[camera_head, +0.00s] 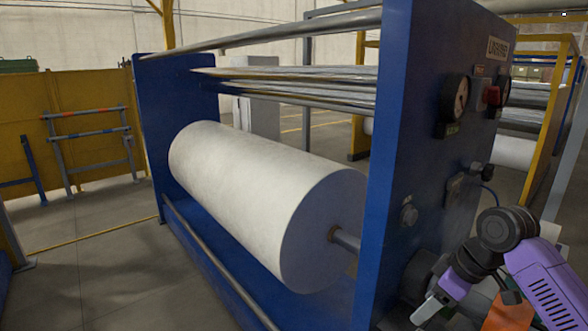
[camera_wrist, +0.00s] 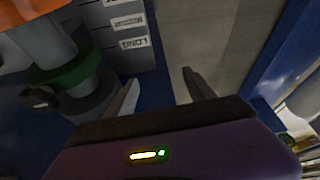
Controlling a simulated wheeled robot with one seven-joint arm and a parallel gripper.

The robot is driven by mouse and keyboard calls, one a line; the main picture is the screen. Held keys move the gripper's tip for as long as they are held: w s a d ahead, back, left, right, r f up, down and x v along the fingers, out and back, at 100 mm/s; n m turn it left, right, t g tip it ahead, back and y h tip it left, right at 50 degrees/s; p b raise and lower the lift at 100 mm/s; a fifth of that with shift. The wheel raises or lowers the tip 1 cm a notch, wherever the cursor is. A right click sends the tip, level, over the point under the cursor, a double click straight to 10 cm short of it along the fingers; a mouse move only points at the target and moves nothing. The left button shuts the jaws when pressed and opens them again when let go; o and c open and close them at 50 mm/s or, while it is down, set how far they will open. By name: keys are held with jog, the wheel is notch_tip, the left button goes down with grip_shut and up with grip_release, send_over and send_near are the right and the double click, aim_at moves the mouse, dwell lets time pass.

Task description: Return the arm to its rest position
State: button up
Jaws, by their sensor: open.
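My gripper (camera_head: 432,300) is at the lower right of the head view, in front of the blue side panel of the roller machine. In the wrist view my gripper (camera_wrist: 162,92) shows two grey fingers spread apart with nothing between them. My purple arm (camera_head: 545,282) with dark joints is bent and comes in from the lower right edge. The blue side panel (camera_head: 392,130) carries gauges, a red switch and knobs. A large white roll (camera_head: 265,195) sits on a metal shaft (camera_head: 346,240) between the machine's panels.
In the wrist view a green ring (camera_wrist: 62,72) and an orange part (camera_wrist: 30,15) are close on the left, beside labelled plates (camera_wrist: 132,45). Yellow frame posts (camera_head: 553,120) stand at the right. Open grey floor (camera_head: 100,275) lies to the left of the machine.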

jog(key=a+f+t+y, duration=0.25)
jog(key=a+f, duration=0.35)
jog(key=a, duration=0.6)
jog(key=s+a+f+m+t+b, duration=0.1)
jog(key=s+a+f+m+t, duration=0.25)
jog(key=s+a, duration=0.2)
jog(key=s+a+f+m+t+b, duration=0.1)
jog(key=s+a+f+m+t, duration=0.1)
jog(key=s+a+f+m, duration=0.4)
jog(key=s+d+f+m+t+h, duration=0.1)
jog(key=s+d+h, duration=0.15)
jog(key=s, duration=0.75)
jog(key=s+d+f+m+t+h, duration=0.1)
jog(key=s+d+t+h, duration=0.15)
jog(key=s, duration=0.65)
jog(key=s+d+r+n, duration=0.1)
jog(key=s+d+r, duration=0.3)
jog(key=s, duration=0.3)
jog(key=s+d+r+n+b, duration=0.1)
jog(key=s+d+r+n, duration=0.1)
jog(key=s+d+r, duration=0.2)
jog(key=s+r, duration=0.2)
jog(key=s, duration=0.2)
jog(key=shift+r, duration=0.25)
